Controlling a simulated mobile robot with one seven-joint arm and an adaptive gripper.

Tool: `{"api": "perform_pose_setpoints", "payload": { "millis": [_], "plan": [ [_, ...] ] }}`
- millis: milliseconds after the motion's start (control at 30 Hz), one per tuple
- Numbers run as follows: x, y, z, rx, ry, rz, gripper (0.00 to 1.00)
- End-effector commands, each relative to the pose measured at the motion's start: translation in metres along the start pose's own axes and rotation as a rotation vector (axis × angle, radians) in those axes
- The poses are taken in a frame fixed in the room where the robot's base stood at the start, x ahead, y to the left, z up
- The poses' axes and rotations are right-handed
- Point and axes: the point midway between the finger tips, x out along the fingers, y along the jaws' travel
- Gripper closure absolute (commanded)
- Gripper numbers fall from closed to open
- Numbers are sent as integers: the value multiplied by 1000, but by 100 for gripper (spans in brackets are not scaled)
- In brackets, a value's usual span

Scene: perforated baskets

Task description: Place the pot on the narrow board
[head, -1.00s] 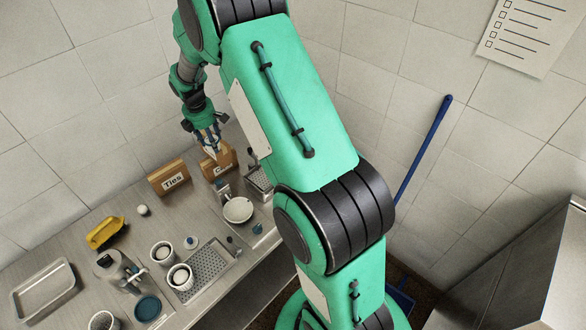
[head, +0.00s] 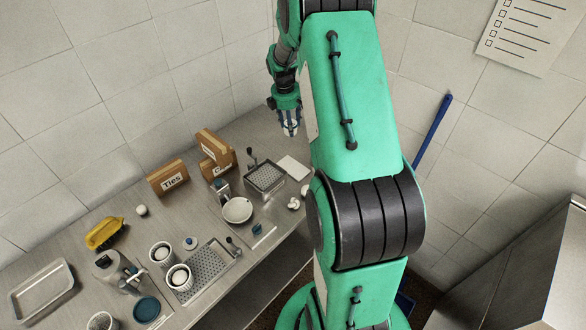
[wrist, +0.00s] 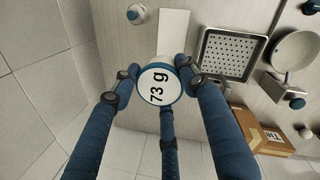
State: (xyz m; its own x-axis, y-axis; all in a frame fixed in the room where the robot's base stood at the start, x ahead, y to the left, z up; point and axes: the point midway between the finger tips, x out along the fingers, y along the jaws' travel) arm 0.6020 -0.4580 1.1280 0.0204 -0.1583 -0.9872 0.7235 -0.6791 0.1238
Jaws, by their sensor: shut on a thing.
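In the wrist view, my gripper (wrist: 160,92) is shut on a round white pot (wrist: 158,78) with a blue rim and the mark "73 g" on its face. The fingers close around its sides. In the head view, my gripper (head: 290,130) hangs above the far right part of the counter, and the pot is hard to make out there. A pale narrow board (head: 293,168) lies flat on the counter below my gripper. It also shows in the wrist view (wrist: 173,28), partly hidden behind the pot.
A perforated basket (head: 265,178) stands left of the board. Small white pieces (head: 295,203) lie in front of the board. A white pan (head: 238,210), cardboard boxes (head: 168,179) and cups (head: 179,276) stand further left. The tiled wall is close behind.

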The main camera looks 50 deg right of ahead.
Motion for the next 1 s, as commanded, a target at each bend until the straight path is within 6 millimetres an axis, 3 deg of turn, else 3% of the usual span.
{"api": "perform_pose_setpoints", "payload": {
  "millis": [67, 400, 533, 700, 1000],
  "plan": [
    [3, 0, 14, 20, -3, -3, 83],
    [80, -11, 2, 13, -2, -5, 83],
    [99, -12, 0, 14, -2, -3, 83],
    [109, -13, -2, 13, -2, -1, 83],
    [110, -13, -2, 13, -2, -1, 83]
  ]
}}
